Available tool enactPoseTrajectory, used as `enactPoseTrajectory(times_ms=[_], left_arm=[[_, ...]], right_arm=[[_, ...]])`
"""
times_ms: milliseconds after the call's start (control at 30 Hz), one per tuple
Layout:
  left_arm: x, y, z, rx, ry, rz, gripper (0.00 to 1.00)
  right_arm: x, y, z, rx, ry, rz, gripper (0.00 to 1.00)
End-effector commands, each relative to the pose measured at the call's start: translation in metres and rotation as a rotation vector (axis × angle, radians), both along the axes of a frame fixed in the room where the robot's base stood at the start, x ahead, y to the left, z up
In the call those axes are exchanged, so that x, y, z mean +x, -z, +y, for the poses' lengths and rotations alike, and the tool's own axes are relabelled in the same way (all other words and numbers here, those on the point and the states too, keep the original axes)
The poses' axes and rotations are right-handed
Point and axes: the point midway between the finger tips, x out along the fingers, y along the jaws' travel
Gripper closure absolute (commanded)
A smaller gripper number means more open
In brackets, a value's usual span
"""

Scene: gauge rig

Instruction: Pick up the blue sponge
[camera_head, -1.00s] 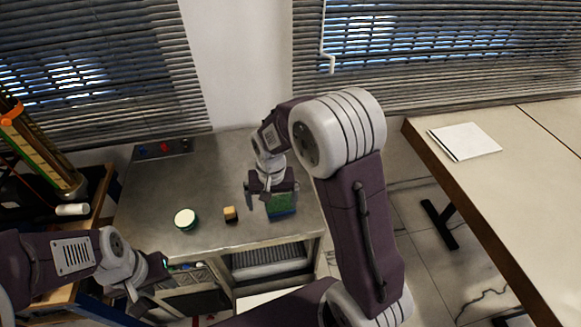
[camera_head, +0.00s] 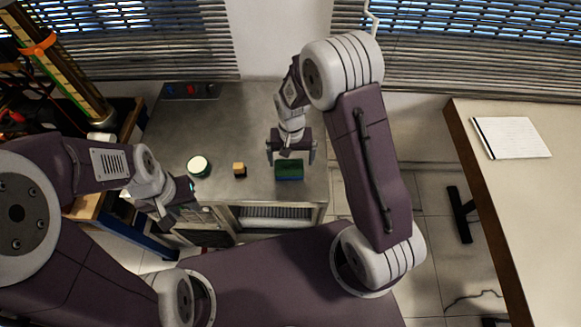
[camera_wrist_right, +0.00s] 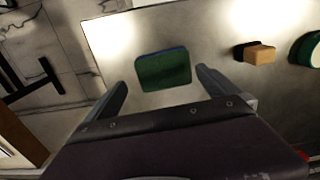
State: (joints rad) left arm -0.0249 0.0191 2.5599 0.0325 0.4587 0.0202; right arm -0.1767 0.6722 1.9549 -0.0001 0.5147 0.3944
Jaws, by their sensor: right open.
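The sponge (camera_head: 289,170) has a green top and a blue side. It lies on the grey metal bench top near its front right edge. My right gripper (camera_head: 290,158) is open and empty just behind and above it, with one finger to each side in the head view. In the right wrist view the sponge (camera_wrist_right: 163,69) shows whole, just beyond the open fingers of my right gripper (camera_wrist_right: 162,84), and apart from them. My left gripper (camera_head: 188,190) hangs at the bench's front edge, left of the sponge. Its jaws are too small to read.
A small yellow and black block (camera_head: 240,170) and a round green and white thing (camera_head: 199,166) lie left of the sponge on the bench (camera_head: 225,125). A control strip (camera_head: 190,90) is at the back left. A table with a notepad (camera_head: 511,137) stands at right.

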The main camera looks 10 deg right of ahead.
Motion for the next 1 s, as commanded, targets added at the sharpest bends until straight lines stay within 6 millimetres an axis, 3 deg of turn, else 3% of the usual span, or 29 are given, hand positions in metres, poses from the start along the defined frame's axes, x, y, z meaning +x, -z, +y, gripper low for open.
enactPoseTrajectory(times_ms=[300, 567, 767, 1000], left_arm=[[0.0, -0.009, 0.0, 0.0, 0.0, 0.0, 0.64], [0.0, -0.008, 0.0, 0.0, 0.0, 0.0, 0.64], [0.0, -0.008, 0.0, 0.0, 0.0, 0.0, 0.64], [0.0, -0.008, 0.0, 0.0, 0.0, 0.0, 0.64]], right_arm=[[0.001, 0.045, 0.003, 0.0, 0.0, 0.003, 0.0], [0.002, 0.052, 0.003, 0.0, 0.0, -0.001, 0.0], [0.002, 0.052, 0.003, 0.0, 0.0, -0.001, 0.5], [0.002, 0.051, 0.003, 0.0, 0.0, 0.0, 0.52]])
